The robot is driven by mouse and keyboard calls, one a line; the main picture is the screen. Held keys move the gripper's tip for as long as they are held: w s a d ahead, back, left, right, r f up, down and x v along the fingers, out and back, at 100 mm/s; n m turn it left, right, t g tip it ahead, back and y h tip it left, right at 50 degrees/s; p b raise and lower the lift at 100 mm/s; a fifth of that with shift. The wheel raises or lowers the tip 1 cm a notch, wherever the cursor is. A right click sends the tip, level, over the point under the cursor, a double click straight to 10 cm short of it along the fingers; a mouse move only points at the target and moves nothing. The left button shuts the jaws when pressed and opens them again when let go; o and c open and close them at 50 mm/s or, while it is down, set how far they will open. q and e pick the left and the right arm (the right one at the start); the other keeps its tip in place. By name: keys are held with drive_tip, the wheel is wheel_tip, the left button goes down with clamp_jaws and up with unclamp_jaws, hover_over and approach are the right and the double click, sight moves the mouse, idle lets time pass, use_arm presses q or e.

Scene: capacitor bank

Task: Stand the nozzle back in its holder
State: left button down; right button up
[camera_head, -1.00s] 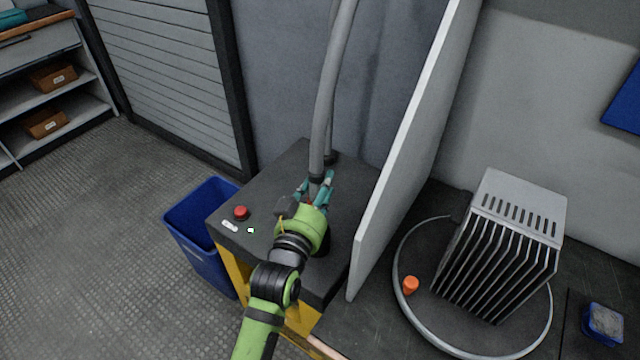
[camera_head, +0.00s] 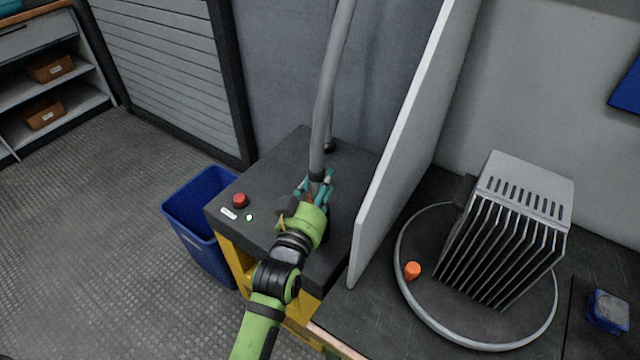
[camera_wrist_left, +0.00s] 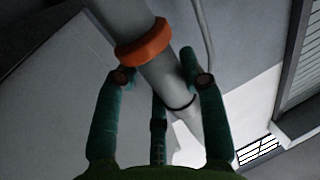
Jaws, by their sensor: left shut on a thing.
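The nozzle (camera_wrist_left: 172,82) is a grey tube with an orange ring (camera_wrist_left: 145,42), seen close up in the left wrist view. In the head view a grey hose (camera_head: 322,110) runs down to it from above. My left gripper (camera_head: 318,186) has teal fingers and is shut on the nozzle over the dark top of the yellow cabinet (camera_head: 285,165). The fingers also show around the tube in the left wrist view (camera_wrist_left: 160,85). My gripper and arm hide the nozzle's lower end in the head view. I cannot make out the holder. My right gripper is not in view.
A red button (camera_head: 240,200) sits on the cabinet top at the left. A blue bin (camera_head: 205,225) stands beside the cabinet. A pale upright panel (camera_head: 410,140) stands close to the right. Beyond it are a finned grey block (camera_head: 505,230), an orange cap (camera_head: 412,270) and a blue box (camera_head: 607,312).

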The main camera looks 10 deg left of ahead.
use_arm(q)
drive_tip(key=c, duration=0.6)
unclamp_jaws()
drive_tip(key=shift+c, duration=0.2)
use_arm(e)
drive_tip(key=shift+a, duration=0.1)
use_arm(q)
drive_tip(key=s+a, duration=0.1)
drive_tip(key=s, duration=1.1)
drive_tip(key=shift+a, duration=0.25)
